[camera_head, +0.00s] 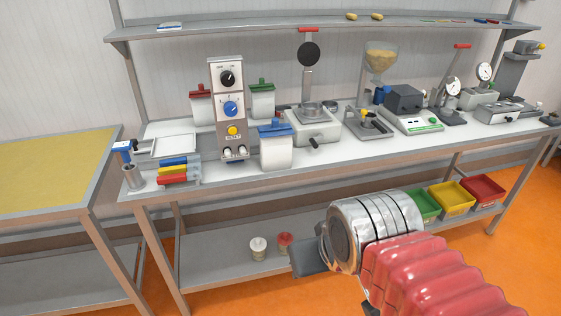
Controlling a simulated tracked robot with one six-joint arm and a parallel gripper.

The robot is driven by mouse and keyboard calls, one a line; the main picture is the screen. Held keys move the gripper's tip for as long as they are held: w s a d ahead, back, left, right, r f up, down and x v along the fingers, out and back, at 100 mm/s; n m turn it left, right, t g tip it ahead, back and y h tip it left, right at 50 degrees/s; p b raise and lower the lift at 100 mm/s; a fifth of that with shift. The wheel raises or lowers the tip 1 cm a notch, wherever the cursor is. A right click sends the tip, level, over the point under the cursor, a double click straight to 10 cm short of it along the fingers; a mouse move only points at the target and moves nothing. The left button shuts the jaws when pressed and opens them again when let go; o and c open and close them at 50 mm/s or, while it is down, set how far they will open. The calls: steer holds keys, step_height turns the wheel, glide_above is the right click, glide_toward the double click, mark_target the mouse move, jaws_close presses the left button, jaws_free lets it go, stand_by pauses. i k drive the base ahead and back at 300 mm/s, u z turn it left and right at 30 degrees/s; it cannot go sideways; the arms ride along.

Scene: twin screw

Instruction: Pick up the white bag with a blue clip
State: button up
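The white bag with a blue clip (276,152) stands upright near the front edge of the workbench (215,182), just right of the control panel. Its blue clip sits across the top. A white bag with a red clip (201,109) and a white bag with a green clip (262,105) stand farther back. My gripper (308,258) is low in front of the bench, below and to the right of the blue-clip bag and apart from it. Only a dark grey part of it shows past my silver wrist, so its opening is hidden.
The control panel with knobs (228,105) stands close left of the blue-clip bag. A press with a round plate (312,122) stands to its right. Blue, yellow and red blocks (174,169) lie left. Coloured bins (452,197) and two small cups (258,248) are on the lower shelf.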

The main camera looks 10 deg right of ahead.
mark_target(275, 152)
steer(key=k, duration=0.9)
steer(key=u, duration=0.25)
steer(key=i, duration=0.4)
steer(key=u, duration=0.75)
steer(key=i, duration=1.55)
steer(key=z, duration=0.65)
steer(key=i, duration=0.5)
steer(key=z, duration=0.35)
